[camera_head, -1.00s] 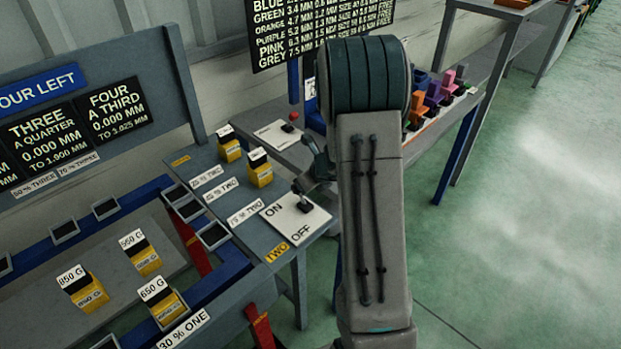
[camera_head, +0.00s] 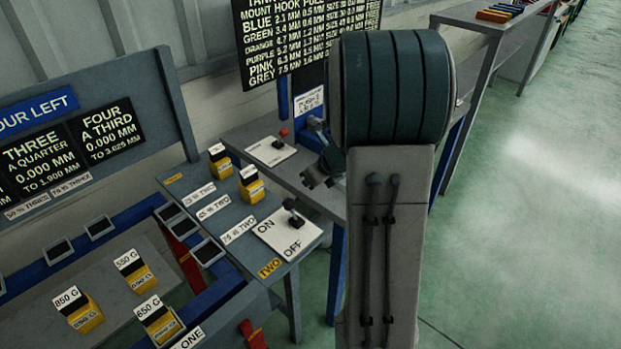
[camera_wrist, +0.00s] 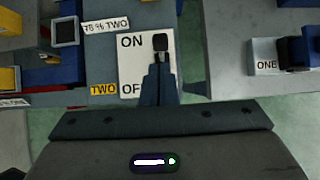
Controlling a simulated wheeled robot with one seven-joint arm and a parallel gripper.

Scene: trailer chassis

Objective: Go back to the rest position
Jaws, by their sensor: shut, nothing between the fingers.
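My gripper (camera_head: 318,174) is shut and empty. In the head view it is small and partly hidden behind my grey arm, up and right of the ON/OFF switch plate (camera_head: 285,234). The black lever (camera_head: 293,213) stands on that white plate. In the wrist view my closed fingers (camera_wrist: 159,76) point at the plate (camera_wrist: 132,68), with the black lever knob (camera_wrist: 160,42) just beyond their tips. The fingers look apart from the lever in the head view.
Yellow weights (camera_head: 252,188) stand on the grey table (camera_head: 205,222) near the switch. A second switch plate (camera_head: 270,151) with a red knob is behind. Boards with text line the wall. Green floor at right is clear.

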